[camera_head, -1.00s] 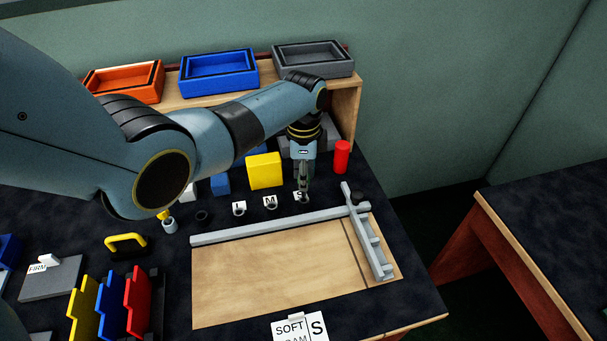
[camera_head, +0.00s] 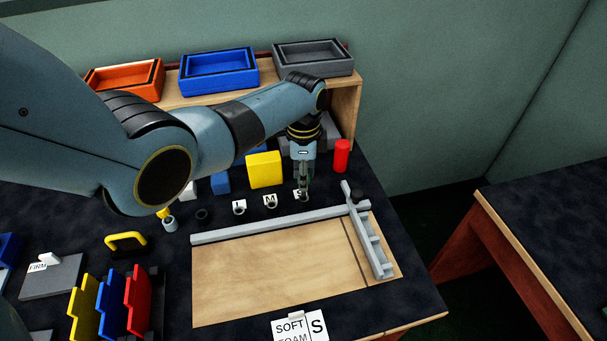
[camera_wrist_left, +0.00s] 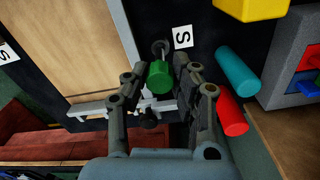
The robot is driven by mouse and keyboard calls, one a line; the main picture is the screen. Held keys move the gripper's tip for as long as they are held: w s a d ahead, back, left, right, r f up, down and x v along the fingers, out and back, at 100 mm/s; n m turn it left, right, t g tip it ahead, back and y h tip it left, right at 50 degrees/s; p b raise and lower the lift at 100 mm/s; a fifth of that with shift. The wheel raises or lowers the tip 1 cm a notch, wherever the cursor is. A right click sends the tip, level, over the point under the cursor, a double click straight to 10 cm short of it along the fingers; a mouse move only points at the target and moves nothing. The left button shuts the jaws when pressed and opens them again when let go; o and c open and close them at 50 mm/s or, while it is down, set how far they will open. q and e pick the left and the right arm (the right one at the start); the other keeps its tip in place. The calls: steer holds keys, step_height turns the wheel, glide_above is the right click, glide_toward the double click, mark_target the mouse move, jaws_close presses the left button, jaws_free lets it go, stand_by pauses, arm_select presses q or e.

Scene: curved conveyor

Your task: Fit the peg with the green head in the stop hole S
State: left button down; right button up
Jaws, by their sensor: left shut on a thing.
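The peg's green head (camera_wrist_left: 159,78) sits between the fingertips of my left gripper (camera_wrist_left: 158,86) in the left wrist view. A grey shank (camera_wrist_left: 164,56) runs from the head toward the dark ring of stop hole S (camera_wrist_left: 160,45), beside a white S label (camera_wrist_left: 182,37). I cannot tell how far the shank enters the hole. In the head view my left gripper (camera_head: 302,188) points down over hole S (camera_head: 303,198), and its fingers mostly hide the peg. My right gripper is not in view.
Holes M (camera_head: 271,205) and I (camera_head: 239,211) lie left of S. A grey fence (camera_head: 275,225) borders the wooden board (camera_head: 270,270) in front. A red cylinder (camera_head: 341,156), a yellow block (camera_head: 265,170) and, in the wrist view, a teal cylinder (camera_wrist_left: 237,71) stand close by.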

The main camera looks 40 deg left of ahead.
arm_select(q)
steer(key=shift+f+b, duration=1.1)
steer(key=shift+f, duration=0.45)
steer(key=c, duration=1)
jaws_free()
step_height(320, 180, up, 12)
steer(key=shift+r, duration=0.1)
